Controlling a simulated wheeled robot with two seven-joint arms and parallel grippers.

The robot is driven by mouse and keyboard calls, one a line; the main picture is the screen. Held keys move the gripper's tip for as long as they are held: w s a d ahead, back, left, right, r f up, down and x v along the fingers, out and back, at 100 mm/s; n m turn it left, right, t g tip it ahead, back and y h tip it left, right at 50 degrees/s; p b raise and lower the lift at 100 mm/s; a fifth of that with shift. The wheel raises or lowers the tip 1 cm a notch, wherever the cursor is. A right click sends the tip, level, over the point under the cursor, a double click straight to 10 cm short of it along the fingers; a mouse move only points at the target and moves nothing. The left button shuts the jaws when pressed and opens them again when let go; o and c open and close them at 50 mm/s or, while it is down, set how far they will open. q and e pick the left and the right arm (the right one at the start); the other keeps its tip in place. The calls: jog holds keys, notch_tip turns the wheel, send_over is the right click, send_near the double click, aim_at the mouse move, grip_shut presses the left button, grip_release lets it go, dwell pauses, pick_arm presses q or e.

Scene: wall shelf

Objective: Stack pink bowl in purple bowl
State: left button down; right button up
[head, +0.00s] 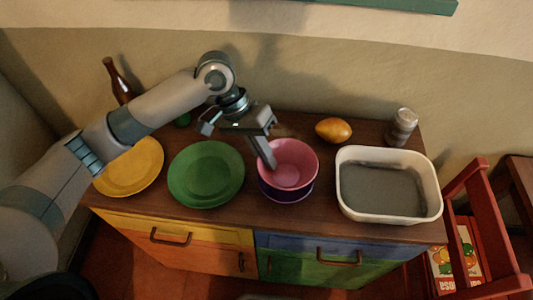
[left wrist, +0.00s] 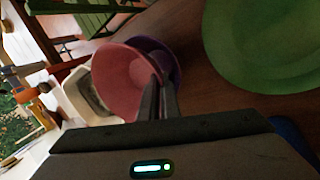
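The pink bowl (head: 295,160) is upright over the purple bowl (head: 287,193) on the cabinet top; the purple rim and side show below it. In the left wrist view the pink bowl (left wrist: 122,80) covers much of the purple bowl (left wrist: 165,55). Whether the pink bowl rests fully inside or is held slightly above is hard to tell. My left gripper (head: 270,160) is at the left rim of the pink bowl. Its fingers (left wrist: 160,92) are close together with the pink rim between them. My right gripper is out of view.
A green plate (head: 206,174) and a yellow plate (head: 130,168) lie left of the bowls. A white tub (head: 385,210) stands right. A mango-like fruit (head: 333,130) and a glass jar (head: 401,127) are at the back. A brown bottle (head: 117,80) stands back left.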

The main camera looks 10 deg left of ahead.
pick_arm(q)
jog(key=shift+f, duration=0.1)
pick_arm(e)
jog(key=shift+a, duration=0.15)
pick_arm(q)
jog(key=c, duration=2)
grip_release()
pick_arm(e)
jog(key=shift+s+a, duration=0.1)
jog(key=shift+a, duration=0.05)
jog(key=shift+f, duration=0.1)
